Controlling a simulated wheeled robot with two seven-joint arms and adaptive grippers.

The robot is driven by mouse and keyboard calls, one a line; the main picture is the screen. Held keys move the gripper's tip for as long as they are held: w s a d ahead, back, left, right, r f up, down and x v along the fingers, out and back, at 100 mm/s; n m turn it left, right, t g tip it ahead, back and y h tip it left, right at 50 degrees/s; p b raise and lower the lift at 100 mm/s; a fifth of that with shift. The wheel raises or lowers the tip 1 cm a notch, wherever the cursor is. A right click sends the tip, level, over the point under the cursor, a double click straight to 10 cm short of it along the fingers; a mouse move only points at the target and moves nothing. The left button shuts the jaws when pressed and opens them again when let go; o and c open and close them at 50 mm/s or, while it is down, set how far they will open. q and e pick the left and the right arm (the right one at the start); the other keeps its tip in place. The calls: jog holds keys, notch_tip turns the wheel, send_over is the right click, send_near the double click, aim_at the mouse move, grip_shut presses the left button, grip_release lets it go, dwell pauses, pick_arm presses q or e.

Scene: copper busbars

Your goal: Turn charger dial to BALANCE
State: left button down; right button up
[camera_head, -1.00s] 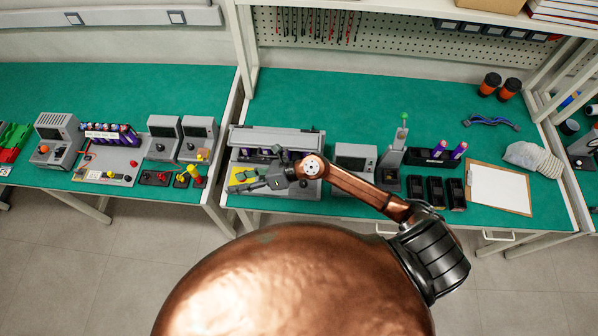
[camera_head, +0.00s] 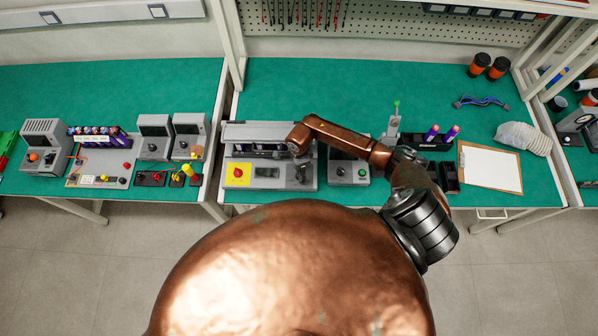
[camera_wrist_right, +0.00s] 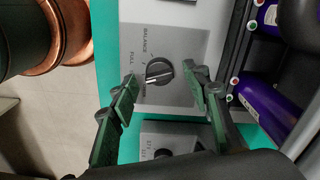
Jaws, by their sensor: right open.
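The grey charger (camera_head: 268,183) sits on the green bench in the head view, with purple cells in its rear bay. In the right wrist view, its black round dial (camera_wrist_right: 159,71) is on a light grey panel (camera_wrist_right: 190,45) lettered BALANCE and FULL. The dial's white pointer line points left and slightly down, away from the BALANCE lettering. My right gripper (camera_wrist_right: 169,98) is open, with its green-padded fingers on either side of the dial and nothing held. My left gripper is not in view.
A yellow plate with a red knob (camera_head: 238,173) is at the charger's left end. Purple cells (camera_wrist_right: 268,110) lie beside the panel in the wrist view. The bench behind the charger is clear.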

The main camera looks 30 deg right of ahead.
jog(key=shift+f, duration=0.7)
jog(key=shift+c, duration=0.7)
jog(key=c, duration=1)
